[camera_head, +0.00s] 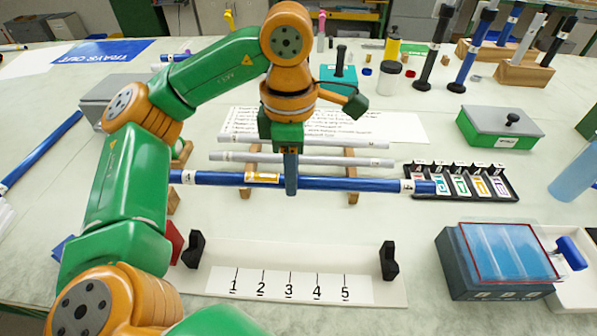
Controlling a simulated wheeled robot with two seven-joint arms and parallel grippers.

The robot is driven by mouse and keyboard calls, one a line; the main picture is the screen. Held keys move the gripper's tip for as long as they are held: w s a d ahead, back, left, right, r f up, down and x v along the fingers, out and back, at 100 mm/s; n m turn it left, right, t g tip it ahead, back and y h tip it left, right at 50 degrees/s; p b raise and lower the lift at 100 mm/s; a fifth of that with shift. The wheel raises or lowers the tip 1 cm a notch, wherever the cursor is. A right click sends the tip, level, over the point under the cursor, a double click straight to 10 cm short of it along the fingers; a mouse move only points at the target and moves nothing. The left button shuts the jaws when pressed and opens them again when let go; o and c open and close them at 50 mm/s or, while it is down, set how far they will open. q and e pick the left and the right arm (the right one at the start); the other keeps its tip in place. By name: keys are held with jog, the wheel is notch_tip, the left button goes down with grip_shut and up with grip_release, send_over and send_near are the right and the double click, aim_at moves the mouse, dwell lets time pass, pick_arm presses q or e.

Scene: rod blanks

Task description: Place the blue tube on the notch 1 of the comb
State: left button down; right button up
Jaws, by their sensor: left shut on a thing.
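The blue tube (340,184) lies level across the middle of the view, with a yellow label left of centre and pale bands towards its ends. My left gripper (291,185) comes down from above and is shut on it near its middle. Behind the tube, two grey tubes (345,160) lie across wooden supports (352,197). The blue tube crosses in front of these supports; I cannot tell whether it touches them. A white board (290,255) nearer me has marks numbered 1 to 5, left to right, and black end brackets (389,261). My right gripper is out of view.
A black rack of coloured cards (475,197) is by the blue tube's right end. A blue-lidded box (497,260) is at front right and a green box (500,128) behind. Another blue tube (40,153) lies far left. Upright tubes stand back right.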

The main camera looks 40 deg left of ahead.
pick_arm(q)
jog(key=w+a+f, duration=0.1)
jog(key=w+f, duration=0.2)
jog(key=w+a+f, duration=0.4)
jog(key=w+f, duration=0.1)
jog(key=shift+w+a+f, duration=0.25)
jog(key=shift+w+f, duration=0.1)
notch_tip(320, 180, down, 2)
jog(key=shift+s+f+p, duration=0.1)
jog(key=shift+f+p, duration=0.15)
jog(key=shift+p, duration=0.05)
jog(key=shift+f, duration=0.3)
jog(key=c, duration=0.6)
grip_release()
jog(key=shift+d, duration=0.1)
jog(key=shift+c, duration=0.2)
jog(key=shift+r, duration=0.1)
notch_tip(320, 180, up, 12)
jog(key=shift+r+p, duration=0.15)
jog(key=shift+p, duration=0.3)
